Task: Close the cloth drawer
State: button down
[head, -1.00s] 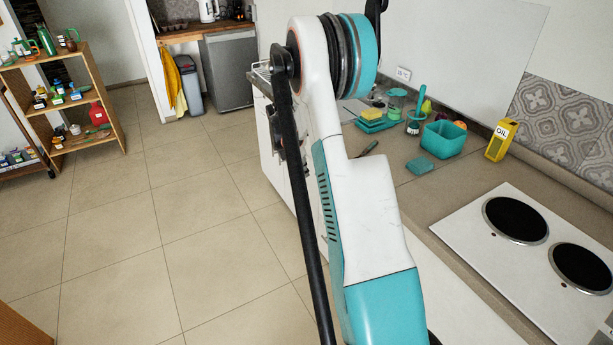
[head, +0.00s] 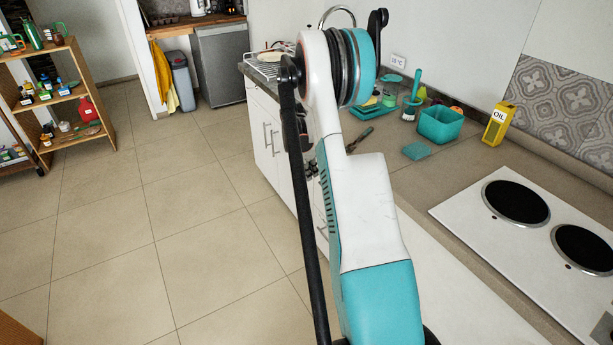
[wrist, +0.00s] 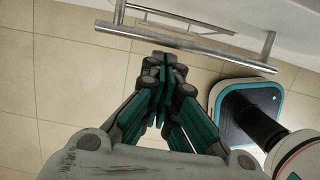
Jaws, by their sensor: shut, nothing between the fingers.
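The white drawer fronts under the counter show in the head view (head: 262,118), partly hidden behind my arm. Which one is the cloth drawer I cannot tell, and no cloth shows. In the wrist view, a long metal bar handle (wrist: 200,50) crosses the top, with a second handle (wrist: 178,17) beyond it. A white front (wrist: 285,18) shows at the top right. My gripper (wrist: 163,62) is shut and empty, its tips close to the near bar in the picture. Whether they touch it I cannot tell. How far any drawer stands out is unclear.
The counter (head: 390,150) carries a teal tub (head: 440,125), a teal sponge-like block (head: 416,151), a yellow oil box (head: 497,124) and a white hob (head: 540,225). A wooden shelf (head: 70,95) stands at the left. The tiled floor (head: 130,220) between is clear.

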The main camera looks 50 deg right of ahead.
jog(key=d, duration=0.2)
jog(key=s+d, duration=0.1)
jog(key=d, duration=0.2)
jog(key=shift+s+d, duration=0.1)
jog(key=shift+s, duration=0.1)
